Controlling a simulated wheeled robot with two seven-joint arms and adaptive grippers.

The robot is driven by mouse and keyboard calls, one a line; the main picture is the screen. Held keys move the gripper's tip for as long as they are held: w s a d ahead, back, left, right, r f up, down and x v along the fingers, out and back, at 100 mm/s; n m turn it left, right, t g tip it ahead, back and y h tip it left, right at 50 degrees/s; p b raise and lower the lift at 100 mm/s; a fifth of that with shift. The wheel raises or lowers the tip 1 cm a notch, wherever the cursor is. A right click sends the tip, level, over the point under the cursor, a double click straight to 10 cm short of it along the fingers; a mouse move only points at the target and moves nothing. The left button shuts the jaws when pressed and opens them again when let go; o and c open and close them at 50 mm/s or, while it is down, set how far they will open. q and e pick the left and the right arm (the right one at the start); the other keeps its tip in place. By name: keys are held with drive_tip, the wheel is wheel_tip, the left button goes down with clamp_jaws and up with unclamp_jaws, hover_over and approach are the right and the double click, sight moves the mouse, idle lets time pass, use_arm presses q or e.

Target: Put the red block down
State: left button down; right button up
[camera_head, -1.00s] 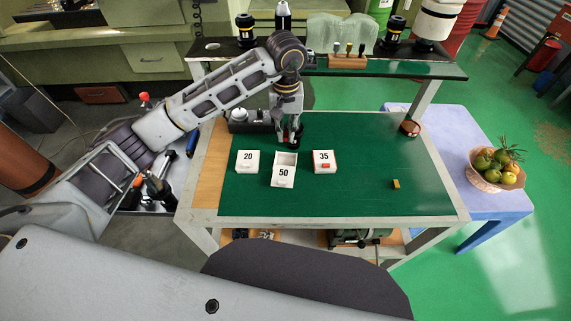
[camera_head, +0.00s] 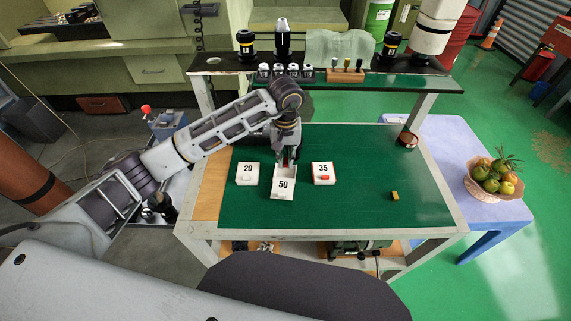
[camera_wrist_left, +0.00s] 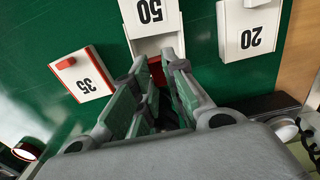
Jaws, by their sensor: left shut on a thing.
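My left gripper (camera_head: 286,160) is shut on the red block (camera_wrist_left: 157,70), which shows as a small red patch between the fingers in the left wrist view. In the head view the fingers hang just behind and over the open white box marked 50 (camera_head: 283,186); the block is mostly hidden by them. I cannot tell whether the block touches the box. The white box marked 20 (camera_head: 247,174) is on the left, and the white box marked 35 (camera_head: 323,174), with red on it, is on the right. My right gripper is not in view.
The boxes stand on a green-topped bench (camera_head: 360,205). A small yellow block (camera_head: 395,196) lies at the right, and a red-rimmed round item (camera_head: 408,139) sits at the back right corner. A shelf with tool holders (camera_head: 392,44) runs behind. The bench's front right is mostly clear.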

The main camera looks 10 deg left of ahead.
sight(285, 160)
use_arm(q)
drive_tip(key=shift+f+p, duration=0.3)
drive_tip(key=shift+f, duration=1.55)
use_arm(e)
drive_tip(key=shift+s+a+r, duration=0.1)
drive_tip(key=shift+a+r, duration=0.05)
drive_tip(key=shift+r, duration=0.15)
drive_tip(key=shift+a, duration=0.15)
use_arm(q)
drive_tip(key=shift+s+f, duration=0.1)
drive_tip(key=shift+f, duration=0.05)
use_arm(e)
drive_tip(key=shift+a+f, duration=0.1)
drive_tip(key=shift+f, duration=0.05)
use_arm(q)
drive_tip(key=shift+f, duration=0.1)
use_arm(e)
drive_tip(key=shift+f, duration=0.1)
